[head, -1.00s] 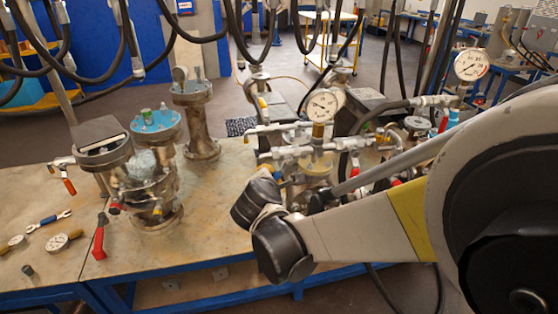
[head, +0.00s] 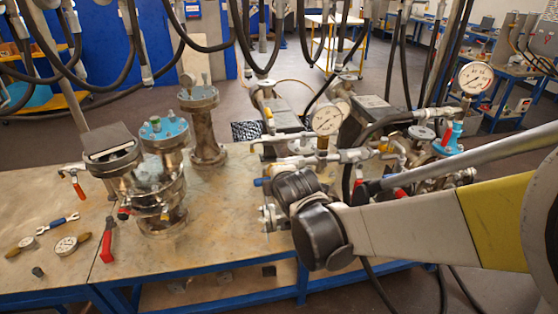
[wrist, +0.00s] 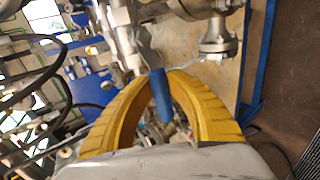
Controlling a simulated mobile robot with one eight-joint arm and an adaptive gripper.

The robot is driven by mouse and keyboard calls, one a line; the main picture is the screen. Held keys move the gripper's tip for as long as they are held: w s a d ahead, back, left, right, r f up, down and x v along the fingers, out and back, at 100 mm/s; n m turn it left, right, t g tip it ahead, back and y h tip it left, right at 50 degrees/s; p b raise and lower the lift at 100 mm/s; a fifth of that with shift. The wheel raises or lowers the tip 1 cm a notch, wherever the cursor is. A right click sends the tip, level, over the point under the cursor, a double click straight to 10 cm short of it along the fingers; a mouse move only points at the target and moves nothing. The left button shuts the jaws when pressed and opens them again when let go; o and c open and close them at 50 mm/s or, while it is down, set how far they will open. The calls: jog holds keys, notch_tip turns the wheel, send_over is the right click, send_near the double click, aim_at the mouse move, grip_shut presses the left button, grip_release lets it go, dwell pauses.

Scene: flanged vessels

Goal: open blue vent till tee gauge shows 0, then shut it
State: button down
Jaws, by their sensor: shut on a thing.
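The blue vent handle (wrist: 160,97) stands between the two yellow fingers of my gripper (wrist: 161,80) in the wrist view. The fingers are shut on it, one on each side. The handle joins grey metal valve fittings (wrist: 125,38) above it. In the head view my wrist hides the gripper, and a small blue piece (head: 262,182) shows just left of the wrist. A round white gauge (head: 327,119), seemingly the tee gauge, stands upright on the pipework behind my wrist. Its needle is too small to read.
A second gauge (head: 475,78) stands at the right above a blue-and-red-handled fitting. A flanged vessel with a blue top (head: 160,128) stands on the left of the bench. Loose gauges (head: 66,246) and a wrench (head: 57,224) lie at far left. Bare bench (head: 225,225) separates vessel and pipework.

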jog(key=shift+r, duration=0.1)
jog(key=c, duration=1.3)
grip_release()
jog(key=shift+s, duration=0.1)
jog(key=v, duration=1.1)
jog(key=shift+s+d+r, duration=0.2)
jog(key=shift+s+r, duration=0.05)
jog(key=shift+s, duration=0.05)
